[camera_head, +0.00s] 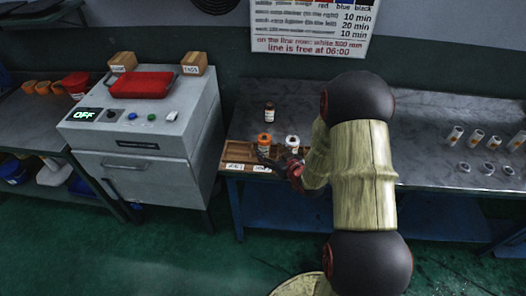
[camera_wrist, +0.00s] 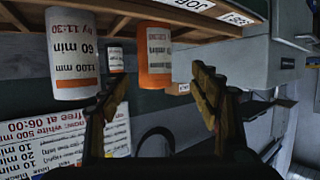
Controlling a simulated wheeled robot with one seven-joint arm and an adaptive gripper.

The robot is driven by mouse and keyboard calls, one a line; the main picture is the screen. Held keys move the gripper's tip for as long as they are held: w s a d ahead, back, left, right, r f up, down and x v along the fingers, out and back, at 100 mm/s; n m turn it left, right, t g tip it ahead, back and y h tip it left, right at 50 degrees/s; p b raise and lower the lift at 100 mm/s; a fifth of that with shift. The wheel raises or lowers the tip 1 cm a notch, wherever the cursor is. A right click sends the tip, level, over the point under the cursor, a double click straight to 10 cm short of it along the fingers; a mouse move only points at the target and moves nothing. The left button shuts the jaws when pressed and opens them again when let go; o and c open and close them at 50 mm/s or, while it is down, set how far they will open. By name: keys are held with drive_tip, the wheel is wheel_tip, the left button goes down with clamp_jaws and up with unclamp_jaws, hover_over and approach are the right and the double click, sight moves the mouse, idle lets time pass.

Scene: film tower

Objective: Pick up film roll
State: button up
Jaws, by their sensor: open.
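A white roll with a printed label (camera_head: 292,142) and an orange roll with a white label (camera_head: 264,141) stand in a wooden tray (camera_head: 236,155) on the table. In the wrist view, which is upside down, the white roll (camera_wrist: 72,50) reads 1100 mm, 60 min, by 11:30. The orange roll (camera_wrist: 154,48) is near the middle there. My gripper (camera_head: 279,161) is at the tray's front side, close to both rolls. Its fingers (camera_wrist: 160,82) are apart with nothing held between them, and the orange roll shows beyond the gap. I cannot tell whether a finger touches a roll.
Several white canisters (camera_head: 476,137) and metal lids (camera_head: 489,168) stand at the table's right. The table's back middle is clear.

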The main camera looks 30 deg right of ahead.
sight(264, 144)
drive_tip(key=x, duration=0.2)
drive_tip(key=b+x, duration=0.1)
drive_tip(key=x, duration=0.2)
drive_tip(key=d+b+x, duration=0.1)
drive_tip(key=x, duration=0.1)
drive_tip(key=shift+w+f, duration=0.25)
drive_tip(key=shift+f, duration=0.1)
drive_tip(key=shift+r, duration=0.1)
drive_tip(key=c, duration=1.4)
